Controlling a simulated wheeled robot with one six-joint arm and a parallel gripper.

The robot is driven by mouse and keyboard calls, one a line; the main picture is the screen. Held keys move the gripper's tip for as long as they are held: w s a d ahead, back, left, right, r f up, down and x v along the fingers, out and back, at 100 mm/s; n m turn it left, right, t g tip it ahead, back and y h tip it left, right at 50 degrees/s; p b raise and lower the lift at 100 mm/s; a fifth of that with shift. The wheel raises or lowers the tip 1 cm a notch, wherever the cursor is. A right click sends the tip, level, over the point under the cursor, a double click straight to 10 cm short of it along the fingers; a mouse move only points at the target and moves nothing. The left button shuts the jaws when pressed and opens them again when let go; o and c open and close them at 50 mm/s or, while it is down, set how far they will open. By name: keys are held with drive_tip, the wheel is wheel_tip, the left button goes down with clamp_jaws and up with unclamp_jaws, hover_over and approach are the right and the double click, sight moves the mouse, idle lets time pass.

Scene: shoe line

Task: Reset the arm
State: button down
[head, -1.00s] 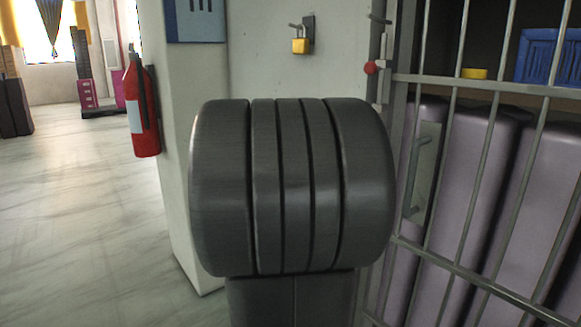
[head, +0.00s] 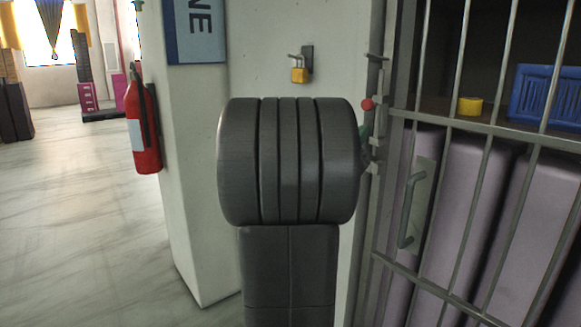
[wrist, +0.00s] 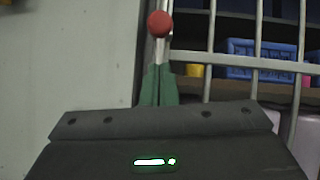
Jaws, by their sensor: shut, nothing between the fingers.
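My gripper (wrist: 158,86) shows in the wrist view as two green fingers, closed together with nothing between them. They point at a red round knob (wrist: 160,23), which appears just beyond their tips; I cannot tell whether they touch it. In the head view my dark arm hides most of the gripper, with only a bit of green at its right edge. The red knob (head: 367,104) shows there on the post at the barred gate's left side.
The barred gate (head: 462,121) has a handle (head: 411,212), and purple padded shapes stand behind it. A blue basket (head: 546,96) and a yellow roll (head: 470,106) sit on a shelf inside. A yellow padlock (head: 299,74) hangs on the wall. A fire extinguisher (head: 142,125) is at left, beside open floor.

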drive_tip(key=s+a+f+b, duration=0.1)
drive_tip(key=s+a+f, duration=0.2)
drive_tip(key=f, duration=0.2)
drive_tip(key=s+a+f+n+b, duration=0.1)
drive_tip(key=s+a+f, duration=0.2)
drive_tip(key=f, duration=0.2)
drive_tip(key=shift+s+a+f+y, duration=0.2)
drive_tip(key=shift+s+f+y, duration=0.1)
drive_tip(key=shift+y, duration=0.1)
